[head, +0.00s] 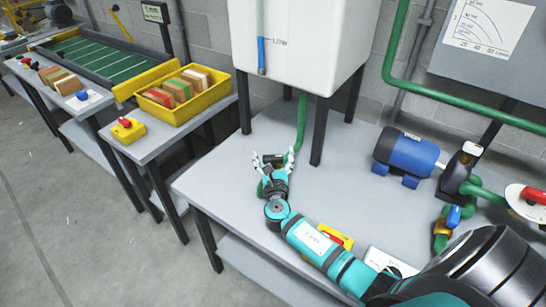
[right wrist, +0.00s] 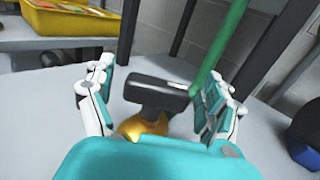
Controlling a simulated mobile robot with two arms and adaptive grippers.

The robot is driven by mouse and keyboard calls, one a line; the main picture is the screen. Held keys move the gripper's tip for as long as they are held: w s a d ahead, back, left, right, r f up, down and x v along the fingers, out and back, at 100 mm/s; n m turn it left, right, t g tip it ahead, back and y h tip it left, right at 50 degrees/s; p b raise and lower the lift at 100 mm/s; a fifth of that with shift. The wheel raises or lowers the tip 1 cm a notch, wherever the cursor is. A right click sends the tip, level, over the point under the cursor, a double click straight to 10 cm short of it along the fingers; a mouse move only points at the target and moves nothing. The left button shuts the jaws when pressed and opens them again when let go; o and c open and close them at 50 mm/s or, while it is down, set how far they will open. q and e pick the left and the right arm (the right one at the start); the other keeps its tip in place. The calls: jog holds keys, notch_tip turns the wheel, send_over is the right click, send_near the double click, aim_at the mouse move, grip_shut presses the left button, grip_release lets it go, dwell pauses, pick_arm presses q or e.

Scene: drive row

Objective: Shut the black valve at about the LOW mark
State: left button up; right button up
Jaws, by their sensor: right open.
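The black valve's handle (right wrist: 155,93) shows in the right wrist view as a dark bar on a brass body (right wrist: 146,125), joined to the green pipe. In the head view the handle (head: 272,161) is small, under the white tank (head: 305,40). My right gripper (head: 273,157) is open, with one finger on each side of the handle. In the right wrist view the gripper (right wrist: 160,85) shows gaps between fingers and handle. My left gripper is out of view.
The tank's dark legs (head: 318,130) stand around the valve, and a green pipe (head: 301,115) drops behind it. A blue motor (head: 405,152) stands on the grey table (head: 345,185) to the right. A yellow crate (head: 208,97) is on the left table.

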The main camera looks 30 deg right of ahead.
jog(key=shift+c, duration=0.7)
jog(key=c, duration=1)
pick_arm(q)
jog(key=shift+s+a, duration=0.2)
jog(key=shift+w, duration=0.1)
pick_arm(e)
jog(key=shift+a+f+m+g+h, duration=0.1)
jog(key=shift+m+g+h, duration=0.2)
jog(key=shift+h, duration=0.1)
jog(key=m+g+h+b, duration=0.1)
jog(key=m+g+h, duration=0.1)
jog(key=h, duration=0.1)
jog(key=shift+m, duration=0.3)
jog(key=m+g+h+b, duration=0.2)
jog(key=g, duration=0.2)
jog(key=shift+f+m+h, duration=0.1)
jog(key=shift+m+h, duration=0.3)
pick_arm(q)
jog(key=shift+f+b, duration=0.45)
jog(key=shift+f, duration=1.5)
pick_arm(e)
jog(key=shift+m+g+h, duration=0.5)
jog(key=shift+m+g, duration=0.2)
jog(key=shift+g, duration=0.3)
